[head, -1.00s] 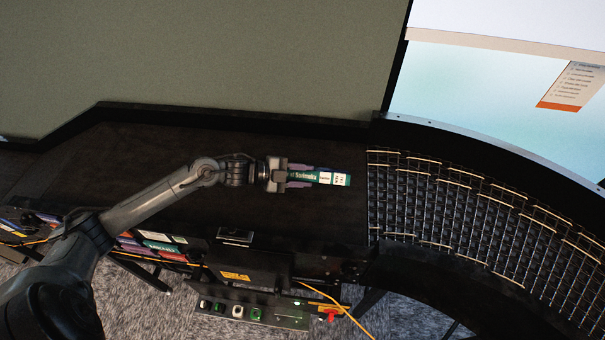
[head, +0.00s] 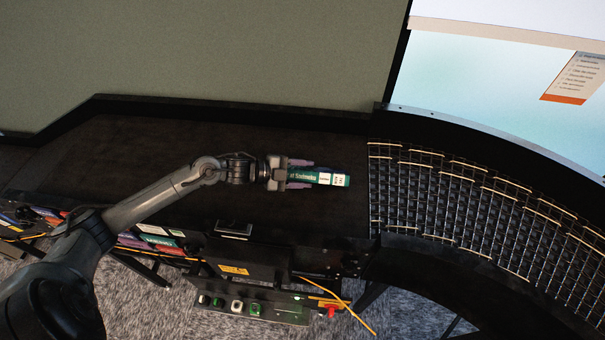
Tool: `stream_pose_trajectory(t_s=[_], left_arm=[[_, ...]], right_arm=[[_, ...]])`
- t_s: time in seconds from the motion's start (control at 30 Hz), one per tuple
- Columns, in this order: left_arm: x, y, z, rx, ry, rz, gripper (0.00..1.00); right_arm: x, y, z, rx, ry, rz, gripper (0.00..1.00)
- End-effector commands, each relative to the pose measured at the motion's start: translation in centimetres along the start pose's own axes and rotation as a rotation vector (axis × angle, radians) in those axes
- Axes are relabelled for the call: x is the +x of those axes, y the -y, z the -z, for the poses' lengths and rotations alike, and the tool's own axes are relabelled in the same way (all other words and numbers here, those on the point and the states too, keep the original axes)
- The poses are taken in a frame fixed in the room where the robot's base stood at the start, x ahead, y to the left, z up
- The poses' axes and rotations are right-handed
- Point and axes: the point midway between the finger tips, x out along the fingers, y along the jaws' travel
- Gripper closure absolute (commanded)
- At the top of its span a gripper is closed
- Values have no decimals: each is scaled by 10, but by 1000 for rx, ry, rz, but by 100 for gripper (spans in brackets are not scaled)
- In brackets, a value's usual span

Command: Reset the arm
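My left gripper (head: 301,174) reaches over the dark belt from the left. Its two purple-grey fingers are spread, one on each side of a flat teal box (head: 325,178). The box has white printed lettering and white label patches near its right end. A gap shows between the upper finger and the box; whether the lower finger touches it I cannot tell. The left end of the box is hidden by the gripper. My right gripper is not in view.
The dark belt (head: 150,150) is clear left of the gripper. A curved roller conveyor (head: 450,205) adjoins it on the right. A button panel (head: 250,305) and several coloured packages (head: 150,240) lie along the near side. A screen (head: 490,90) stands upper right.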

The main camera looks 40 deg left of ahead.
Motion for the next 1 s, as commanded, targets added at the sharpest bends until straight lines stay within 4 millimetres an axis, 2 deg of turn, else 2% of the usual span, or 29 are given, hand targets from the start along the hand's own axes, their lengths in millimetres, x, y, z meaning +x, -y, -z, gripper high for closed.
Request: stream_pose_trajectory(t_s=[0.1,0.47,1.0], left_arm=[[0,0,0,0,1,0,32],[-4,-1,-1,-4,5,-5,32],[-57,2,1,-4,5,-5,32]], right_arm=[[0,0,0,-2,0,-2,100],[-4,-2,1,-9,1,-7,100],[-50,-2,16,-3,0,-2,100]])
